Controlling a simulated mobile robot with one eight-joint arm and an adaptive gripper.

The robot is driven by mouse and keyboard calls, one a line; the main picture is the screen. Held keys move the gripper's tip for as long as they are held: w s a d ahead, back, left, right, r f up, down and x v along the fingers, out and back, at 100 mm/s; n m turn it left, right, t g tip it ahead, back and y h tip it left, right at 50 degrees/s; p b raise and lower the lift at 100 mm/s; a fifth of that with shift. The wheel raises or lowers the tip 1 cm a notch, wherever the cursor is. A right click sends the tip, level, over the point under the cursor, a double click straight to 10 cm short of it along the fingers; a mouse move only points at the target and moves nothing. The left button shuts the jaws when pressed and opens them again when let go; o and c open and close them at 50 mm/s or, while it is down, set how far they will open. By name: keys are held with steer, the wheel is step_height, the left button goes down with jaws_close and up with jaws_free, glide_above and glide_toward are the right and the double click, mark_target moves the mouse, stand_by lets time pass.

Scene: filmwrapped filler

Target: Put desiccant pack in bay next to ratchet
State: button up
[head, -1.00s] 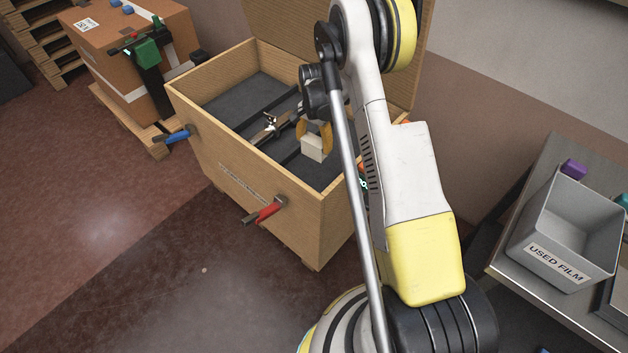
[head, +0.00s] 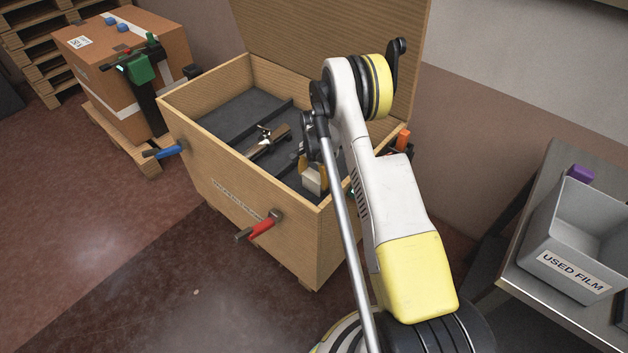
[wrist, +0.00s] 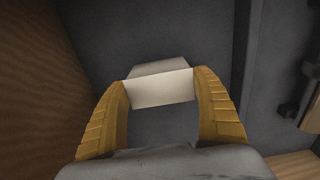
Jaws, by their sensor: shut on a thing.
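The desiccant pack (head: 313,182) is a small white block. My gripper (wrist: 161,92) is shut on it, with a yellow finger on each side of the pack (wrist: 158,90) in the wrist view. The ratchet (head: 267,139), a metal piece with a tan strap, lies in the middle bay of the open wooden crate (head: 240,188). My gripper holds the pack inside the crate's right-hand end, beside the ratchet's bay. Dark grey floor shows beneath the pack in the wrist view; I cannot tell whether they touch. My arm hides part of the right-hand bay.
Dark dividers (head: 262,121) split the crate. The left bay (head: 225,111) looks empty. A grey USED FILM bin (head: 575,240) stands on a bench at right.

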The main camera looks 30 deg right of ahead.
steer(key=shift+f, duration=0.1)
steer(key=o, duration=1.4)
